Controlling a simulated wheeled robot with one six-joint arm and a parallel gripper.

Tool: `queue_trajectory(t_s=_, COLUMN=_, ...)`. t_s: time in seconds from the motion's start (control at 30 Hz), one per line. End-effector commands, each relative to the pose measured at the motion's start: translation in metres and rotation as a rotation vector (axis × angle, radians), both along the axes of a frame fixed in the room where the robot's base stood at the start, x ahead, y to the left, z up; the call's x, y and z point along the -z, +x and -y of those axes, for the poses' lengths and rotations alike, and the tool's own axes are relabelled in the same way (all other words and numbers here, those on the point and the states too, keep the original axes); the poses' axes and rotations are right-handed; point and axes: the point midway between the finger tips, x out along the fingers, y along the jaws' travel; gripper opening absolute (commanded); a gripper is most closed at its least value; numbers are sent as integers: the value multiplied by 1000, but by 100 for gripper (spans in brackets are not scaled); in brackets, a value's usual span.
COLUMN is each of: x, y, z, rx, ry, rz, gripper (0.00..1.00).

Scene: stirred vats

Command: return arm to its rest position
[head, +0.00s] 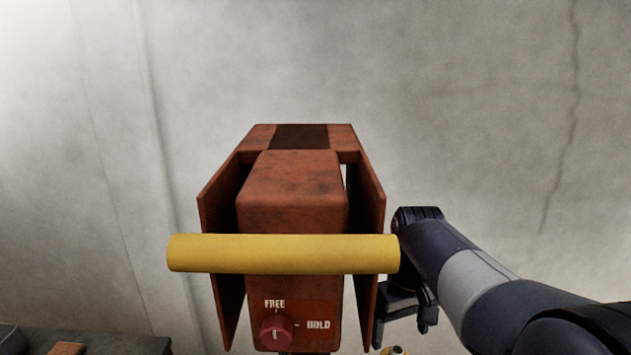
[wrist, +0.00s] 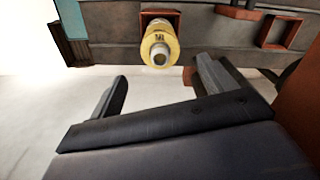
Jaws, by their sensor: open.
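My gripper (head: 405,308) is at the right of the rust-red machine head in the head view, just below the right end of its yellow bar. In the wrist view my gripper (wrist: 158,92) has its two dark fingers spread wide apart with nothing between them. My dark and grey arm reaches in from the lower right of the head view. Whether the gripper touches the machine's side plate cannot be told.
The rust-red machine (head: 292,190) carries a yellow bar (head: 283,254) and a red knob (head: 276,331) marked FREE and HOLD. A bare wall rises behind.

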Motion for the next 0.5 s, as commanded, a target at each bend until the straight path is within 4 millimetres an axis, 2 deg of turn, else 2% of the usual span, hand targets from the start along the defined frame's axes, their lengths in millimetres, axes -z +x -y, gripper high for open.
queue_trajectory(t_s=0.2, x=-46, y=0, z=0, rx=0, ry=0, rz=4, gripper=79)
queue_trajectory(t_s=0.3, x=-17, y=-1, z=0, rx=0, ry=0, rz=-7, gripper=79)
queue_trajectory(t_s=0.5, x=24, y=-1, z=0, rx=0, ry=0, rz=-7, gripper=79)
